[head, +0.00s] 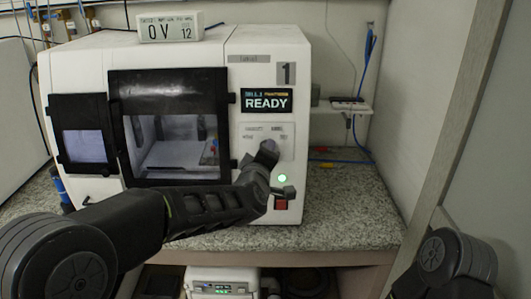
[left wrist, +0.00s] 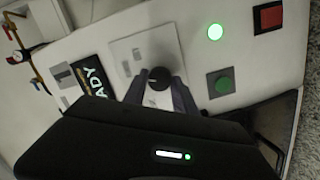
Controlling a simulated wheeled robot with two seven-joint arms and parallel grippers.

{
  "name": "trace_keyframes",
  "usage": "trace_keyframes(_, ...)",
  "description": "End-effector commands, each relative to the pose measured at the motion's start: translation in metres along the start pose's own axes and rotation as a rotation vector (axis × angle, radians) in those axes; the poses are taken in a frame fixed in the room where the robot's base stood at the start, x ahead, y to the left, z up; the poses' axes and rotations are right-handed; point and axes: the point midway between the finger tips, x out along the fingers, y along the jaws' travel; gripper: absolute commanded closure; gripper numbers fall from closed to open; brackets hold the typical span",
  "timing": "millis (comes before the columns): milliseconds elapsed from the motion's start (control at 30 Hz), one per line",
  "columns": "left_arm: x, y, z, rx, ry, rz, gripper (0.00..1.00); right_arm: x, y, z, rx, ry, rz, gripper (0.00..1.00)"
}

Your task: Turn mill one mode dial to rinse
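Mill one (head: 265,50) is a white machine on the counter, with a "1" plate and a display (head: 266,101) reading READY. Its mode dial (left wrist: 159,78) is a small black round knob on a pale label plate (left wrist: 140,52) in the left wrist view. In the head view my left gripper (head: 266,150) covers the dial. In the left wrist view the fingers of the left gripper (left wrist: 160,88) lie one on each side of the dial and look in contact with it. The dial's pointer and mode words are too small to read. My right gripper is out of view.
A lit green lamp (head: 282,178), a red button (head: 281,204) and a green button (left wrist: 221,83) sit close to the dial. The mill's dark-framed window (head: 170,85) is left of it. Speckled counter (head: 345,205) to the right is mostly clear.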

Motion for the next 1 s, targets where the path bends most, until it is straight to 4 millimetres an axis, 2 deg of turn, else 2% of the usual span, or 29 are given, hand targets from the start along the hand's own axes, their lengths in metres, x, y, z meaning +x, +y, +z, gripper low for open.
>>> trace_keyframes(33,0.000,0.000,0.000,0.000,0.000,0.000,0.62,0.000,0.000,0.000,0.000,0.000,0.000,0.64)
trace_keyframes(233,0.000,0.000,0.000,-0.001,0.000,0.000,0.46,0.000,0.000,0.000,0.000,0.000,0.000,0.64)
trace_keyframes(567,-0.003,0.000,0.000,-0.002,0.000,0.000,0.46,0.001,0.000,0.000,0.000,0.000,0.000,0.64)
trace_keyframes(767,-0.025,0.000,0.001,-0.002,-0.002,0.002,0.46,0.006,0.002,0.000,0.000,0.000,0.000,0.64)
trace_keyframes(1000,-0.064,0.000,0.000,-0.003,0.000,0.001,0.46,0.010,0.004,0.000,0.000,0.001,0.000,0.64)
